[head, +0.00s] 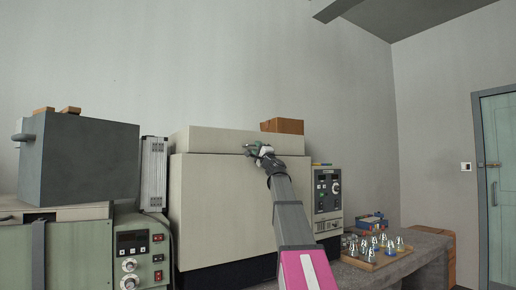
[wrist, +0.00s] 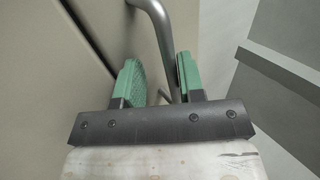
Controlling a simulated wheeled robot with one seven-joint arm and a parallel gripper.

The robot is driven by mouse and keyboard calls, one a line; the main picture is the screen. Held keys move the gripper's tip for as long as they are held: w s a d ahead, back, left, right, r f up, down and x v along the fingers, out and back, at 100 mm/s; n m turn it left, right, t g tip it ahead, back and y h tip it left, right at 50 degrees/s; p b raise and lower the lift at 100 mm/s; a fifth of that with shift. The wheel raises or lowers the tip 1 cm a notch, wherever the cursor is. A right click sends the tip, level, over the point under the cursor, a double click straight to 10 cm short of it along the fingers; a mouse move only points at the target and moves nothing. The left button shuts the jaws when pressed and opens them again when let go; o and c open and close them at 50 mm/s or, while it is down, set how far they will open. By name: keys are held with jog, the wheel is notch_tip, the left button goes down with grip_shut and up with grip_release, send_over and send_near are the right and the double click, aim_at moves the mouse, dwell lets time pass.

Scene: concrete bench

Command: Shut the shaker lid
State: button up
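The shaker is the large beige cabinet (head: 222,215) in the middle of the head view. Its beige lid (head: 215,140) is the upper section, above a thin seam; how far it is open is hard to tell. My gripper (head: 258,150) is at the front of the lid, near its lower edge. In the wrist view the grey bar handle (wrist: 156,18) runs down between the two green fingers of my gripper (wrist: 162,78). The fingers are apart, with a gap beside the bar, and I see no firm grip. My arm hides part of the cabinet's right front.
A control panel (head: 328,192) is at the shaker's right. A dark grey box (head: 85,160) sits on a green instrument (head: 75,250) at the left. A brown box (head: 282,126) shows behind the lid. A tray of metal-topped flasks (head: 375,262) stands on the bench at right.

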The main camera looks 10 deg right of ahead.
jog(key=shift+s+r, duration=0.1)
jog(key=shift+r, duration=0.05)
jog(key=v, duration=1.1)
dwell(0.4)
